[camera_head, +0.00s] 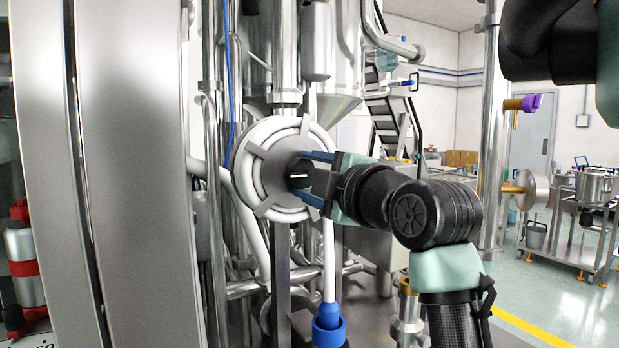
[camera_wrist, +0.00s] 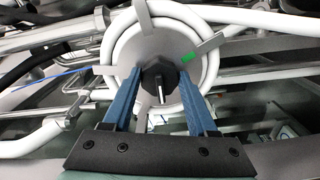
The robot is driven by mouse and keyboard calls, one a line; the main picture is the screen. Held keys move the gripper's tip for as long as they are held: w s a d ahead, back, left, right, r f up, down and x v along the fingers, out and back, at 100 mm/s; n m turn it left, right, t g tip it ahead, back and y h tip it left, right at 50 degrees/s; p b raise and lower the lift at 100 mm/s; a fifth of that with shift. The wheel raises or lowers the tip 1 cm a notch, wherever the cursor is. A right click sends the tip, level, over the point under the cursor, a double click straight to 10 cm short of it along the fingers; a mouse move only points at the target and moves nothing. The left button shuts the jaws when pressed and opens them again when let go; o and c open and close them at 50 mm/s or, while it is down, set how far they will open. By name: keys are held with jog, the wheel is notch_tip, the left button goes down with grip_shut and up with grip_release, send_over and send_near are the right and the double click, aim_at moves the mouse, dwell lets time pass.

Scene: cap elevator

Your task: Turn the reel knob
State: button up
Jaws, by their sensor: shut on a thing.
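The reel (camera_head: 262,180) is a round grey disc with a white hose coiled around it and flat arms across its rim. The black reel knob (camera_head: 299,174) sits at its centre. It also shows in the wrist view (camera_wrist: 160,80), with a small white handle or mark on it. My gripper (camera_head: 312,178) reaches in from the right with its two blue fingers on either side of the knob. The gripper is shut on the knob. In the wrist view the blue fingers (camera_wrist: 160,92) flank the knob at left and right.
A large steel panel (camera_head: 135,170) stands at the left. Steel pipes and vessels crowd around and behind the reel. A blue hose fitting (camera_head: 328,326) hangs below it. A vertical pipe (camera_head: 490,130) stands behind my arm at the right, with open floor beyond.

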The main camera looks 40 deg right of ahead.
jog(key=o, duration=1.4)
jog(key=shift+c, duration=0.2)
jog(key=b+v, duration=0.1)
jog(key=v, duration=1.2)
jog(key=shift+b, duration=0.4)
jog(key=shift+a, duration=0.1)
